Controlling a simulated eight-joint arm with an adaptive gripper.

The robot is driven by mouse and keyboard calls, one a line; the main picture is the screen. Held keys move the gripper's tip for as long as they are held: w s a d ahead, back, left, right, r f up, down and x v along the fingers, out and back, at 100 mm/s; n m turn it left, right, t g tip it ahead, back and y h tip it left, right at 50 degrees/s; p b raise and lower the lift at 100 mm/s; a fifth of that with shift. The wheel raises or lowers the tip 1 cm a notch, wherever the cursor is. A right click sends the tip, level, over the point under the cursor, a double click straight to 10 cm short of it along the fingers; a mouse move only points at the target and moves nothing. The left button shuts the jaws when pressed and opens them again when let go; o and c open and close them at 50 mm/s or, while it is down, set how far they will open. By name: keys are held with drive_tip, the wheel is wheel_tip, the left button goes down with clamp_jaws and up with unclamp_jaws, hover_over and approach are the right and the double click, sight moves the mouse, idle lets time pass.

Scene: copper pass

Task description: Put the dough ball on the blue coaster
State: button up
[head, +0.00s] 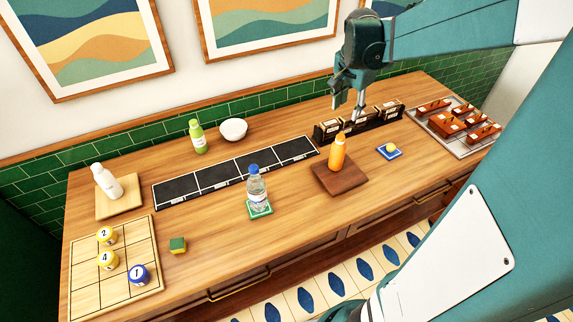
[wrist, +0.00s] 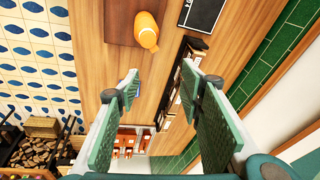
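The blue coaster (head: 389,152) lies on the right part of the wooden counter, right of the orange bottle. A small pale-yellow ball (head: 390,147) rests on it; it looks like the dough ball, but is too small to be sure. No other dough ball shows. My gripper (head: 347,112) hangs above the counter, over the black rack and behind the orange bottle, up and left of the coaster. In the wrist view my gripper (wrist: 160,80) is open with nothing between its fingers. I cannot make out the ball clearly there.
The orange bottle (head: 338,152) stands on a dark board (head: 323,178). The black rack (head: 381,123) holds boxes. A tray (head: 430,117) of reddish-brown blocks is at the right. A water bottle (head: 257,187) stands on a green coaster (head: 260,210). The counter's front right is clear.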

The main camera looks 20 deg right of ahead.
drive_tip(key=s+a+r+n+t, duration=0.1)
drive_tip(key=s+a+n, duration=0.4)
drive_tip(key=a, duration=0.5)
drive_tip(key=s+a+r+n+t+y, duration=0.1)
drive_tip(key=s+a+n, duration=0.4)
drive_tip(key=a, duration=0.5)
drive_tip(key=s+a+r+n+t+y, duration=0.1)
drive_tip(key=s+a+n+t, duration=0.2)
drive_tip(key=a, duration=0.7)
drive_tip(key=s+n, duration=0.2)
drive_tip(key=s, duration=0.2)
drive_tip(key=shift+a, duration=0.15)
